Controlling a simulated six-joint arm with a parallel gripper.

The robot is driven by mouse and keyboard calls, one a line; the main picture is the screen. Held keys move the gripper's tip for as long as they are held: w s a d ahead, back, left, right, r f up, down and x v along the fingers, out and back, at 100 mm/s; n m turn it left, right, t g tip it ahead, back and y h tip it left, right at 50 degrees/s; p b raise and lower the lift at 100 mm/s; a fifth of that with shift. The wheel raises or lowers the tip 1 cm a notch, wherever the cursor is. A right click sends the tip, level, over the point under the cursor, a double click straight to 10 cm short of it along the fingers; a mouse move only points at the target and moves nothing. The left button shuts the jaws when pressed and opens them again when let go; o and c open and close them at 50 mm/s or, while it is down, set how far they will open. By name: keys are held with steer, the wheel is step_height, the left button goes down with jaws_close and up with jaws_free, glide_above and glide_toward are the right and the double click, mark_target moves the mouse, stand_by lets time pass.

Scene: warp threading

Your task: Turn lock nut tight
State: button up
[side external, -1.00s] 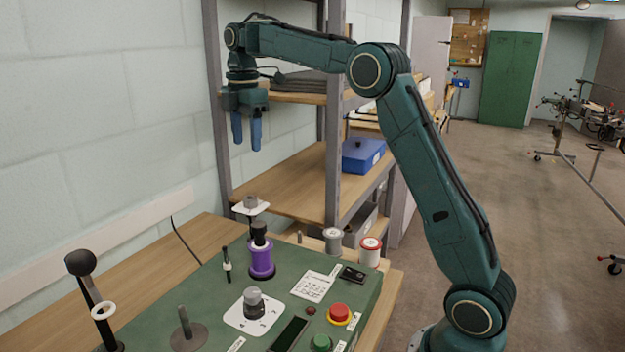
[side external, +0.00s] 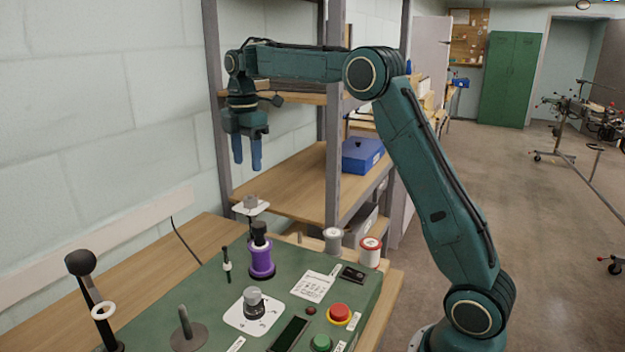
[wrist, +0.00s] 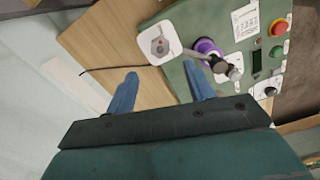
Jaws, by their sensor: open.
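A purple spool (side external: 261,259) stands upright on the green panel (side external: 210,287), with a black nut-like cap (side external: 259,233) on top. A grey block-shaped piece (side external: 250,202) sits on a small white plate on a post behind the spool. I cannot tell for sure which of these is the lock nut. The wrist view shows the grey piece (wrist: 159,46), the purple spool (wrist: 206,48) and the black cap (wrist: 218,66) beyond the fingers. My gripper (side external: 247,152) is open and empty, fingers down, above and apart from these pieces. Its two blue fingers also show in the wrist view (wrist: 160,72).
The panel carries a grey dial knob (side external: 253,301), a red button (side external: 339,313) and a green button (side external: 320,342). A black-knobbed lever (side external: 81,263) stands at the left. Two thread spools stand behind. A shelf rack (side external: 334,120) and the wall are close to my gripper.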

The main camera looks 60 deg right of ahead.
mark_target(250, 197)
step_height(250, 197, down, 9)
steer(key=shift+f, duration=0.15)
stand_by(0.4)
steer(key=c, duration=1)
